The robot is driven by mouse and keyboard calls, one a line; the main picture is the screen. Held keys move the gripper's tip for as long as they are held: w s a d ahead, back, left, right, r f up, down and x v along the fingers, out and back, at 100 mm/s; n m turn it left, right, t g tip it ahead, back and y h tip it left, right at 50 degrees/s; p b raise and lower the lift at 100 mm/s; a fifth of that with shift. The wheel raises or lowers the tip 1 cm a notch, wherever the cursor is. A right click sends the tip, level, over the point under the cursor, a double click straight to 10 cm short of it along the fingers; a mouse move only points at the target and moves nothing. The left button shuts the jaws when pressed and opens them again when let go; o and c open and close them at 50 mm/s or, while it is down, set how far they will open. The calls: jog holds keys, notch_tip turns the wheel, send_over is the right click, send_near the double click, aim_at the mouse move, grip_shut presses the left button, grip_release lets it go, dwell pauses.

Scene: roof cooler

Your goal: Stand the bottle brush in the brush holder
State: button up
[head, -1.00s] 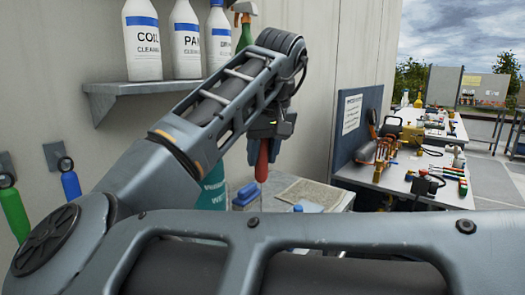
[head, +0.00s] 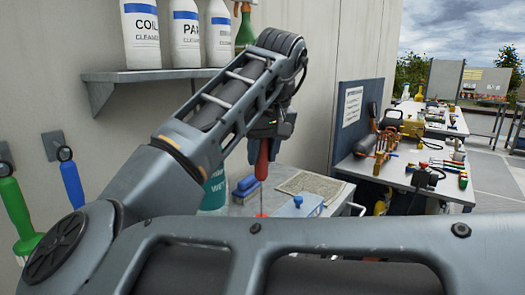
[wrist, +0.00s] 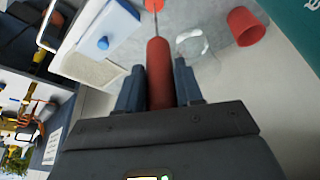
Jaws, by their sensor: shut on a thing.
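My gripper (head: 263,137) is shut on the red handle of the bottle brush (head: 261,160), above the grey worktop (head: 234,211). The handle hangs upright below the jaws. I cannot make the cup out in the head view, where my arm covers part of the worktop.
A clear round vessel (wrist: 196,44) stands between brush and cup. A white-and-blue box (head: 298,205), a paper sheet (head: 310,184), a blue item (head: 246,186) and a teal tub (head: 214,192) are on the worktop. A shelf (head: 150,76) of bottles overhangs at left.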

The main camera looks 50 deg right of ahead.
jog(key=o, duration=1.1)
jog(key=shift+o, duration=0.2)
jog(key=v, duration=0.7)
jog(key=shift+r, duration=0.4)
jog(key=shift+s, duration=0.1)
